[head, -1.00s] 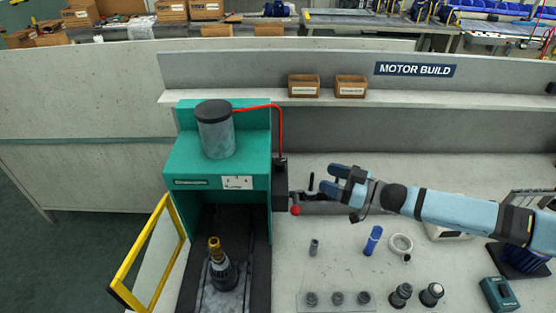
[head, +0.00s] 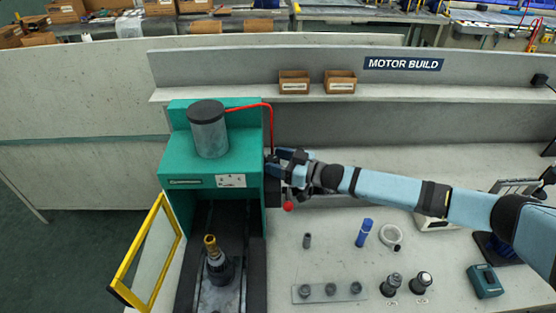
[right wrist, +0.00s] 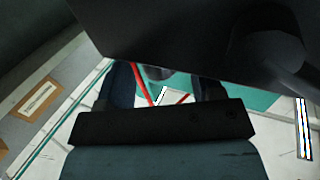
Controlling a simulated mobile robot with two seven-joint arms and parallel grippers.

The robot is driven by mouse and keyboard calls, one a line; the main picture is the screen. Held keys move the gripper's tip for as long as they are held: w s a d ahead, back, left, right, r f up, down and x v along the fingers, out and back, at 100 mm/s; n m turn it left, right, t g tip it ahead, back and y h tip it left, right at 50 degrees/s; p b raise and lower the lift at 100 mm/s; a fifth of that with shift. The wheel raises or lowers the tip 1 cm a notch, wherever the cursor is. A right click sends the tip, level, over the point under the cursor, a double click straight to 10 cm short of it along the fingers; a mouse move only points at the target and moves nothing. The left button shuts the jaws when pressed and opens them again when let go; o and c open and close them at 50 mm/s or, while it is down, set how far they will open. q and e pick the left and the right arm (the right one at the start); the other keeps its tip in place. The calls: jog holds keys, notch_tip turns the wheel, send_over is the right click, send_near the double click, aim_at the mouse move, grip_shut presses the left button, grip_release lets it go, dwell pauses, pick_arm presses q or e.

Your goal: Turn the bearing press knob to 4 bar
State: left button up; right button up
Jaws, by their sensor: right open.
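The green bearing press (head: 182,155) stands left of centre in the head view, with a white marked panel (head: 231,181) on its front. A red hose (head: 250,106) runs from its grey cylinder (head: 209,132) down its right side. The pressure knob is not clearly visible; my right gripper (head: 272,162) covers the spot where the hose ends. The gripper is open at the press's right side. In the right wrist view, a grey rounded part (right wrist: 160,74) shows between its two fingers, beside the red hose. I cannot tell whether it is the knob or whether the fingers touch it.
A red-ball lever (head: 289,206) hangs just below my right gripper. The yellow-framed guard (head: 147,255) stands open at left. A toolled shaft part (head: 217,262) stands in the press.

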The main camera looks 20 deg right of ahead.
jog(key=c, duration=0.9)
